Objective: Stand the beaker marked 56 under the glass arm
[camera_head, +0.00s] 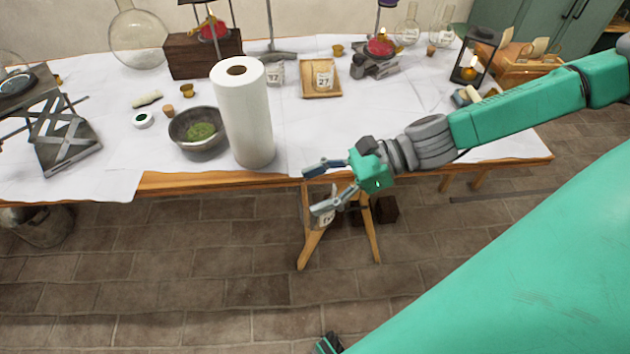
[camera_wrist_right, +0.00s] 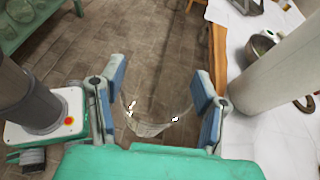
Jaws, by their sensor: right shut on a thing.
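My right gripper (camera_head: 318,190) is shut on a clear glass beaker (camera_head: 327,205), held in front of the table's front edge, over the floor. A small pale tag shows low on the beaker; its number is too small to read. In the right wrist view the beaker (camera_wrist_right: 152,128) shows as a faint clear rim and wall between the blue pads of my right gripper (camera_wrist_right: 158,95). I cannot clearly make out the glass arm among the apparatus at the back of the table.
A white paper roll (camera_head: 243,115) stands near the front edge, left of my right gripper. White cloth right of the roll is clear.

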